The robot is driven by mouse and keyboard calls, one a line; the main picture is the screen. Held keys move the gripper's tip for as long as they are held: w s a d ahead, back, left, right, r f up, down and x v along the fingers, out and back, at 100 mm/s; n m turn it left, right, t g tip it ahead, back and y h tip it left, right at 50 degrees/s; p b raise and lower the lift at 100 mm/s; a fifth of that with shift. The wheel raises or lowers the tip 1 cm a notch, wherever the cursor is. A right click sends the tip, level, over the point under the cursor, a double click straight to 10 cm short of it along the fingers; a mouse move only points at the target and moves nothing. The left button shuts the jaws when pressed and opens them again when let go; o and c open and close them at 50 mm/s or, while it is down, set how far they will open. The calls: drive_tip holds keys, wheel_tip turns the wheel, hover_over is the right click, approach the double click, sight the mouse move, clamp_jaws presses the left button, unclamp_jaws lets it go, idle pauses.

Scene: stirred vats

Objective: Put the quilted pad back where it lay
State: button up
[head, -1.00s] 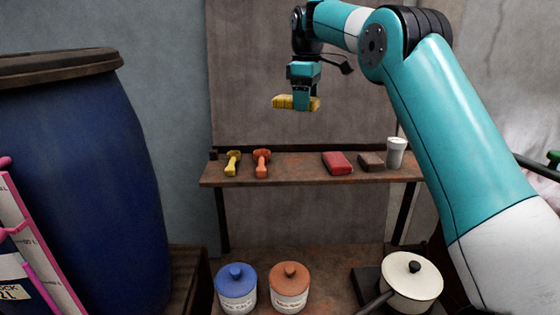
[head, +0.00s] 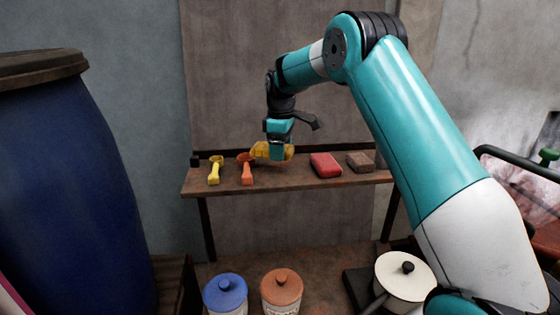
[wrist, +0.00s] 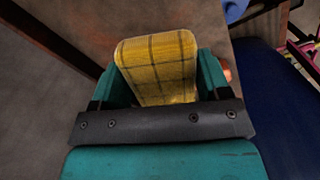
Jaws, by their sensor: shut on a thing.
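The quilted pad (head: 258,151) is yellow. In the wrist view its face shows a grid of dark lines (wrist: 160,65). My gripper (head: 280,151) is shut on the pad, with one finger on each side of it in the wrist view. In the head view the pad appears at the shelf (head: 290,180), between the orange scoop (head: 247,170) and the red block (head: 325,165). I cannot tell whether the pad touches the shelf.
A yellow scoop (head: 214,171) lies at the shelf's left, and a brown block (head: 360,162) at its right. Below are a blue-lidded jar (head: 225,290), an orange-lidded jar (head: 282,287) and a white pot (head: 405,278). A large blue barrel (head: 65,190) stands at left.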

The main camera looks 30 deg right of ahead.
sight(280, 172)
wheel_tip(280, 172, down, 4)
drive_tip(key=shift+f+p, duration=0.1)
drive_tip(key=shift+p, duration=0.55)
drive_tip(key=shift+c, duration=0.3)
drive_tip(key=shift+s+f, duration=0.1)
drive_tip(key=shift+f, duration=0.4)
drive_tip(key=shift+c, duration=1.1)
drive_tip(key=o, duration=1.1)
drive_tip(key=shift+f, duration=0.1)
drive_tip(key=shift+c, duration=0.2)
